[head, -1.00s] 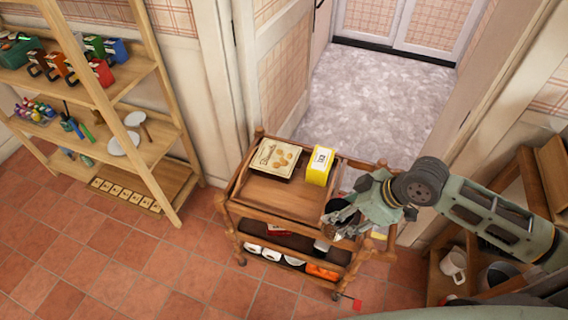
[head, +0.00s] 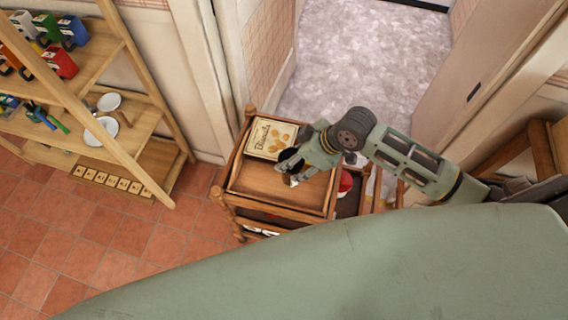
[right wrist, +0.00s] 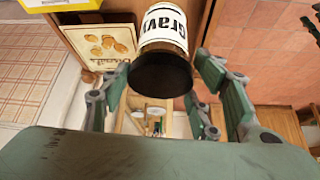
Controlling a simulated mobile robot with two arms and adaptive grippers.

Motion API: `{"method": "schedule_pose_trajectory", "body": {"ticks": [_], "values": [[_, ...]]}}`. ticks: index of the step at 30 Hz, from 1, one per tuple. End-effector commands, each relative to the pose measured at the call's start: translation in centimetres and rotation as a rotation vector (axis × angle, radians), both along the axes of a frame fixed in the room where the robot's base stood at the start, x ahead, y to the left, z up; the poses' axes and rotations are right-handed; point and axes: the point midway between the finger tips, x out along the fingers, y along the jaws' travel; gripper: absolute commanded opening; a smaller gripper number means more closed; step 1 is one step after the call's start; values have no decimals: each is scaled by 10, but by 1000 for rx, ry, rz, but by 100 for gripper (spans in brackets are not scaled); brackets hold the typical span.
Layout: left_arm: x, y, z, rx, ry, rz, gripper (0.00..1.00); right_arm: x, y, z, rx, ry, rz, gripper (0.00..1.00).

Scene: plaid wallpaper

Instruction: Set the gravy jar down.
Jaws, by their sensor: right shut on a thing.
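The gravy jar (right wrist: 163,28), with a white label reading "Gravy" and a dark lid, sits between the fingers of my right gripper (right wrist: 165,80) in the right wrist view. In the head view only a dark part of the jar (head: 290,158) shows, the rest hidden by my right gripper (head: 291,174). The gripper is shut on the jar over the top tray of the wooden cart (head: 262,184), beside the biscuit box. I cannot tell if the jar touches the tray. My left gripper is not in view.
The cream biscuit box (head: 272,138) lies at the tray's back left. A yellow box (right wrist: 60,4) shows at the wrist view's top edge. The tray's front left is bare. A red-topped item (head: 345,183) is on the cart's right side. A wooden shelf (head: 130,130) stands left.

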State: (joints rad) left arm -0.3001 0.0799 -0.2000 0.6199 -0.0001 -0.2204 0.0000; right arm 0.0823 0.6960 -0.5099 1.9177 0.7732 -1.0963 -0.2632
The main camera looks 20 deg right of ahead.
Motion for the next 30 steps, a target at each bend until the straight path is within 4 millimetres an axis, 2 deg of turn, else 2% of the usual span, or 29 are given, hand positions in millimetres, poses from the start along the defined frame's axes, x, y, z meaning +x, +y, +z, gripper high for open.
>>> {"method": "schedule_pose_trajectory", "body": {"ticks": [1,3,8,18,29,30], "values": [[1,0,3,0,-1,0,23,6,11,-2,5,-2,0,0],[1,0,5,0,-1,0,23,11,19,-10,4,-1,-1,0],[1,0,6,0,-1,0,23,16,29,-18,1,-2,-1,0],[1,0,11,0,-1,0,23,15,29,-57,0,-2,-1,0],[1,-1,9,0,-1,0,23,15,29,-62,-1,-2,0,0],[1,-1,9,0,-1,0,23,14,28,-63,-3,0,0,57]]}}
